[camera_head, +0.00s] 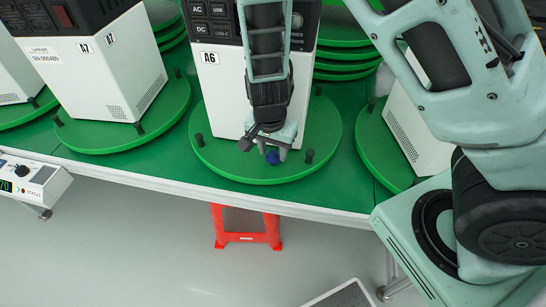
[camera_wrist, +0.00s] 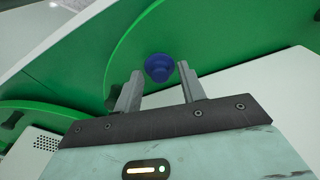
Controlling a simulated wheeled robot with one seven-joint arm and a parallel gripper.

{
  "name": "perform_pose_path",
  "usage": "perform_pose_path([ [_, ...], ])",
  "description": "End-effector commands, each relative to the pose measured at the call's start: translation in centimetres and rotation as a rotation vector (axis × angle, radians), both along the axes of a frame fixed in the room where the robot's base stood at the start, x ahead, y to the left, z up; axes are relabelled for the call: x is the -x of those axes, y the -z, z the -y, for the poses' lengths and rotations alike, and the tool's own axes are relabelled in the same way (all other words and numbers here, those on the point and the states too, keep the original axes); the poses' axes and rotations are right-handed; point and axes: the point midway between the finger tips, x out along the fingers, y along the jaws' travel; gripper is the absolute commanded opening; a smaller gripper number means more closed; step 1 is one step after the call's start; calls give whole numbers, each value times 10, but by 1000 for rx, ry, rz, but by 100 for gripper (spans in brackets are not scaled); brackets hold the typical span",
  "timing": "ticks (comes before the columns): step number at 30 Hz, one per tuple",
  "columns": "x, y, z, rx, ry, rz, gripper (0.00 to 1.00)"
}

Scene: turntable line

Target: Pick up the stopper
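The stopper is a small dark blue piece. In the head view the stopper (camera_head: 272,157) shows at the lower end of my gripper (camera_head: 269,149), above the front part of the green turntable disc (camera_head: 235,168) before the box marked A6. In the wrist view the blue stopper (camera_wrist: 159,67) has a round, stepped shape and lies between and just beyond the fingertips. My gripper (camera_wrist: 160,72) is open, with a gap on each side of the stopper. In the head view my gripper hides part of the stopper and of the A6 box.
The white A6 box (camera_head: 221,90) stands close behind my gripper. Short black pegs (camera_head: 309,156) rise from the disc rim. Another box marked A7 (camera_head: 105,80) stands on a disc to the left. A red stool (camera_head: 247,238) is below the table edge.

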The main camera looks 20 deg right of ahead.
Motion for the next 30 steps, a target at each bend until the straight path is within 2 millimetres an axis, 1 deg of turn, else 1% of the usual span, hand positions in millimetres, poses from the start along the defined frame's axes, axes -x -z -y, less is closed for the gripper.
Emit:
perform_pose_path([
  [1, 0, 0, 0, 0, 0, 0, 25],
  [2, 0, 0, 0, 0, 0, 0, 16],
  [3, 0, 0, 0, 0, 0, 0, 5],
  [4, 0, 0, 0, 0, 0, 0, 0],
  [15, 0, -1, 0, 0, 0, 0, 0],
  [20, 2, -8, -3, -1, -1, 2, 0],
  [26, 3, -36, -3, 0, -2, 3, 0],
  [30, 2, -61, -3, -2, -2, 3, 0],
])
